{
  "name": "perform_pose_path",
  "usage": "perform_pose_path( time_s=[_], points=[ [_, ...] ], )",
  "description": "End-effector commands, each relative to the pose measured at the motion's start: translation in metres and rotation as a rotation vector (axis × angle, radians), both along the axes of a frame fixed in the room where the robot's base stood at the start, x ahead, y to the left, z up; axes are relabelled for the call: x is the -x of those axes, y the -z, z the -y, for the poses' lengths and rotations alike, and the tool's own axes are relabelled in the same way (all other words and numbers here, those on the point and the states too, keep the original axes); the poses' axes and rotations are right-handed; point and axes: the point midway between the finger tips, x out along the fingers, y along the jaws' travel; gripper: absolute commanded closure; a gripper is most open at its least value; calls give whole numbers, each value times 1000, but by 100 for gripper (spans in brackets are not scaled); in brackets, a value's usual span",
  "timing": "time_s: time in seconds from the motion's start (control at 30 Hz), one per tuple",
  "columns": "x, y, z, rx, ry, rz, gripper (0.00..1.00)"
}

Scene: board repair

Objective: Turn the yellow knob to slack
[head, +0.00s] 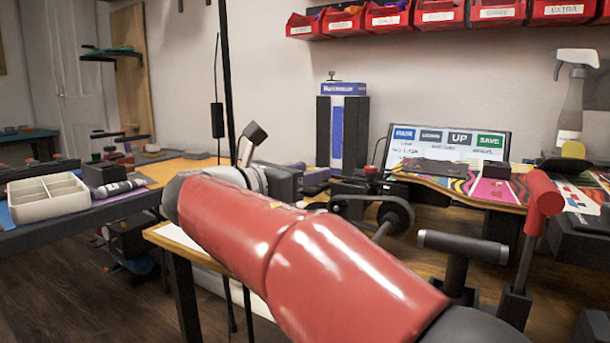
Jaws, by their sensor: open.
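I cannot make out a yellow knob for certain in the head view. A small rounded yellow piece (573,150) shows at the right, in front of the spray bottle, but I cannot tell whether it is a knob. My red arm crosses the middle foreground and hides part of the bench behind it. Its pale grey wrist end shows behind the red link. My gripper's fingers do not show.
A clamp-like device with dark wheels (395,218) and a red-headed hammer (543,195) stand right of my arm. Behind are a screen (447,146), a skateboard deck (460,183) and a spray bottle (574,100). A divided tray (47,197) lies left.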

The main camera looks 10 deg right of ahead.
Motion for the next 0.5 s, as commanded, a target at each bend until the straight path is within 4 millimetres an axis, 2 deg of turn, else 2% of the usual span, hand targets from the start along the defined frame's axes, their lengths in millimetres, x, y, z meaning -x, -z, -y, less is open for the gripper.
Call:
perform_pose_path(
  time_s=[0.2, 0.5],
  points=[
    [0, 0, 0, 0, 0, 0, 54],
    [0, 0, 0, 0, 0, 0, 92]
  ],
)
